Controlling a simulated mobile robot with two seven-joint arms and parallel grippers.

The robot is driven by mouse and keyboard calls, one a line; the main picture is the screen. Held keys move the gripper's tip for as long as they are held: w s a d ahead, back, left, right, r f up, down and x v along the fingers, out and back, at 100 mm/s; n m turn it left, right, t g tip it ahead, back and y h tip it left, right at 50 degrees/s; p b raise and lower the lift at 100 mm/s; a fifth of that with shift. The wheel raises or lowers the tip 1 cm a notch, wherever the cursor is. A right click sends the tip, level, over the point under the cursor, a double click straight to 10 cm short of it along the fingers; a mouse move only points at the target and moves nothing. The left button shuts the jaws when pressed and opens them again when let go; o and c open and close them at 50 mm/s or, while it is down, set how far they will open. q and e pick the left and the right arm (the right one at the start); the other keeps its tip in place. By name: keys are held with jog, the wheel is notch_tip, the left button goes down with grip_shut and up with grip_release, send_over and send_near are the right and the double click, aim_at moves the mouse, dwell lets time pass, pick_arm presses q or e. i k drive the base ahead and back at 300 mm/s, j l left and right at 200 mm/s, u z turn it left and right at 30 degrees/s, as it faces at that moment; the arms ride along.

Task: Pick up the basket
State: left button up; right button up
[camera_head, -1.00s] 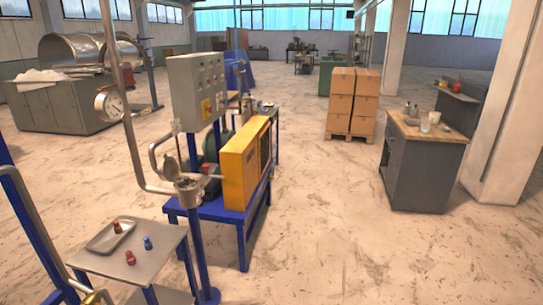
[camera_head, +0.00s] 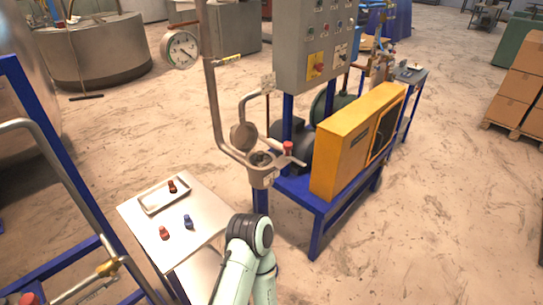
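I cannot make out a thing that is clearly a basket. A shallow metal tray (camera_head: 151,207) lies on a small steel table (camera_head: 135,218) at the lower left, with a small dark red piece (camera_head: 172,186) in it. A red piece (camera_head: 164,232) and a blue piece (camera_head: 187,221) stand on the tabletop beside the tray. A metal cup-like vessel (camera_head: 262,179) sits at the end of the bent pipe, with a round lid (camera_head: 243,137) raised above it. One of my pale arms shows at the bottom centre, beside the table. Neither gripper is in view.
A blue stand (camera_head: 318,208) carries a yellow box (camera_head: 347,150) and a grey control panel (camera_head: 310,45). A round gauge (camera_head: 181,50) hangs by the pipe. A blue frame (camera_head: 40,150) stands at the left. The floor at the right is clear up to stacked cartons (camera_head: 520,85).

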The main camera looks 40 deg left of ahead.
aim_at(260, 161)
jog(key=i+u, duration=0.4)
jog(key=i+l+u, duration=0.1)
jog(key=i+u, duration=0.15)
jog(key=u, duration=0.15)
jog(key=i+l+u, duration=0.25)
jog(key=u, duration=0.2)
jog(key=i+l+u, duration=0.1)
jog(key=u, duration=0.4)
jog(key=i+l+u, duration=0.2)
jog(key=u, duration=0.3)
jog(key=i+l+u, duration=0.1)
jog(key=u, duration=0.4)
jog(key=l, duration=0.1)
